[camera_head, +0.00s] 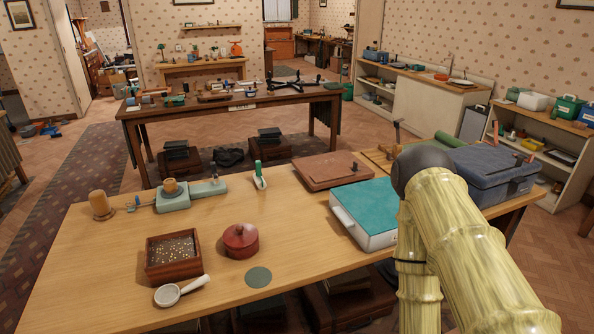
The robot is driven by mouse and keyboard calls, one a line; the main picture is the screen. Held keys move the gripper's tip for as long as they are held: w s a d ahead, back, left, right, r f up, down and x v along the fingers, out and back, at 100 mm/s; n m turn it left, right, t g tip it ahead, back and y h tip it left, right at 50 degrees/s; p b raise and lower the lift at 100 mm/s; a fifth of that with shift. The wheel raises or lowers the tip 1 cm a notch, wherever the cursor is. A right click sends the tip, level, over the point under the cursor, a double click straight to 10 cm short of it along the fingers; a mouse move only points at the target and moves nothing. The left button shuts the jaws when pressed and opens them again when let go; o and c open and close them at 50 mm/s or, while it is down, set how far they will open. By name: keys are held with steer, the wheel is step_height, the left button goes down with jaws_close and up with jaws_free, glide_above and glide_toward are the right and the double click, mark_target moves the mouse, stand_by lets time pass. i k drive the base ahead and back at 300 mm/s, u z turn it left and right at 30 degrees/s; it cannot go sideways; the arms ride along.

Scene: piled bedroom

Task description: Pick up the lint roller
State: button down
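No thing on the near table (330,265) is plain enough to name as the lint roller for sure. A small upright item with a green handle and a pale lower part (259,177) stands near the table's far edge and may be it. A white-handled item with a round, pale head (181,290) lies at the near left, in front of the wooden box; it looks more like a strainer or magnifier. My yellow arm with a dark joint covers the right side of the table. My gripper is not in view.
A wooden box (173,270), red lidded pot (240,241) and green disc (259,277) stand at the near left. A teal-topped case (368,207), brown board (328,169) and blue case (494,167) fill the right. The table's middle is clear.

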mark_target(257, 176)
steer(key=z, duration=1.8)
steer(key=i, duration=0.9)
steer(key=u, duration=2.15)
